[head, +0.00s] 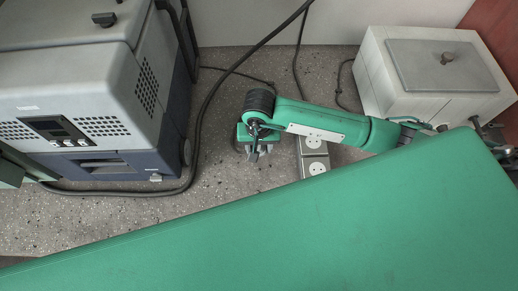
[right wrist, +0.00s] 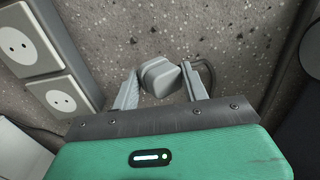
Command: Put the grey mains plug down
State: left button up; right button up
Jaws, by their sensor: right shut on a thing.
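My right gripper (head: 256,153) hangs over the bench in the middle of the head view, just left of a socket block (head: 314,148). In the right wrist view the gripper (right wrist: 160,84) is shut on the grey mains plug (right wrist: 160,76), a small rounded block between the two fingers. A dark cable loops beside the right finger. The plug's height above the bench is hard to judge. The socket block also shows in the right wrist view (right wrist: 62,98), left of the gripper and apart from the plug. My left gripper is not in view.
A large grey and blue machine (head: 135,85) stands at the left, with a thick black cable (head: 205,105) running past it. A pale box with a grey lid (head: 440,65) stands at the back right.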

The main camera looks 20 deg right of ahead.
notch_tip(320, 180, down, 3)
jog(key=shift+r, duration=0.15)
jog(key=shift+f, duration=0.3)
jog(key=shift+f+b, duration=0.15)
jog(key=shift+b, duration=0.2)
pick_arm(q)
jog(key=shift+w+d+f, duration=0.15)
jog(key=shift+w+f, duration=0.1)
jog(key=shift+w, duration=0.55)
pick_arm(e)
jog(key=shift+f, duration=0.25)
pick_arm(q)
jog(key=shift+b, duration=0.35)
pick_arm(e)
jog(key=o, duration=1.3)
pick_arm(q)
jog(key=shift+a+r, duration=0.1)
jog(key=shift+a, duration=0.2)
